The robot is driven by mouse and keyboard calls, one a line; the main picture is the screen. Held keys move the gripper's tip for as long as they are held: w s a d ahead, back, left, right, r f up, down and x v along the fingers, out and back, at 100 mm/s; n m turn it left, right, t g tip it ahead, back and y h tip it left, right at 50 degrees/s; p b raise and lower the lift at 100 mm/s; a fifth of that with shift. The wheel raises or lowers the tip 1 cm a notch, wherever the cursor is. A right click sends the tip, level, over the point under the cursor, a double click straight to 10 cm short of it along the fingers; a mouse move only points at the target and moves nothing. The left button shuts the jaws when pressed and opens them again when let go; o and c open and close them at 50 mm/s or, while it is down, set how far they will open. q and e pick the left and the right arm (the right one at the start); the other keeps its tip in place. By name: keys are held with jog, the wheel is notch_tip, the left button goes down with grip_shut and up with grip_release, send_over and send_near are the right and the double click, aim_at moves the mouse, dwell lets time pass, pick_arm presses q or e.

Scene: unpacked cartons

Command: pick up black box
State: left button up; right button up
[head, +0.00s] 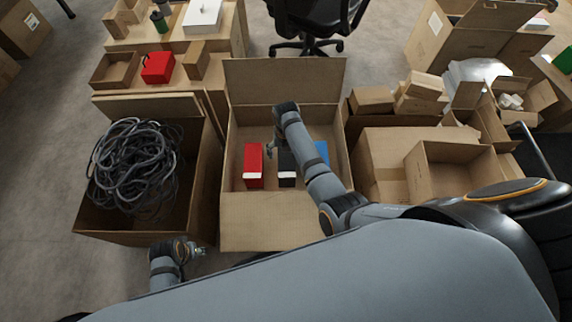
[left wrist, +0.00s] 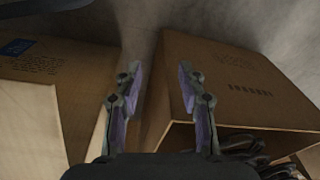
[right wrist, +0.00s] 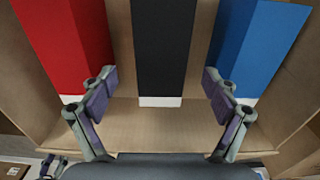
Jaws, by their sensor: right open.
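The black box (head: 287,168) stands in the open middle carton (head: 240,120), between a red box (head: 253,165) and a blue box (head: 321,152). My right arm partly covers it in the head view. In the right wrist view the black box (right wrist: 161,50) shows between the open fingers of my right gripper (right wrist: 158,92), with the red box (right wrist: 65,45) to the left and the blue box (right wrist: 257,45) to the right. The fingers are apart from the black box. My left gripper (left wrist: 158,98) is open and empty, low in front of the cartons; it shows in the head view (head: 200,251).
The carton's walls and flaps surround the three boxes. A carton with coiled black cable (head: 135,165) stands to the left. Open cartons (head: 450,170) stand to the right. A shelf carton stack with another red box (head: 157,67) and an office chair (head: 312,20) are behind.

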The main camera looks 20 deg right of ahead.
aim_at(286, 159)
notch_tip(286, 159, down, 4)
jog(key=shift+r+b, duration=0.15)
jog(key=shift+b, duration=0.45)
pick_arm(q)
jog(key=r, duration=0.2)
jog(key=d+r, duration=0.1)
jog(key=r, duration=0.2)
jog(key=shift+w+d+r, duration=0.1)
jog(key=shift+d+r, duration=0.1)
jog(key=shift+r, duration=0.15)
pick_arm(e)
jog(key=shift+f, duration=0.2)
jog(key=shift+f+b, duration=0.65)
jog(key=shift+f, duration=0.15)
notch_tip(286, 159, down, 3)
jog(key=shift+d+b, duration=0.1)
jog(key=shift+b, duration=0.85)
jog(key=shift+f, duration=0.2)
pick_arm(q)
jog(key=shift+d+r+t+h, duration=0.4)
jog(key=shift+d+r+t, duration=0.1)
jog(key=shift+d+r, duration=0.3)
pick_arm(e)
jog(key=shift+c, duration=0.3)
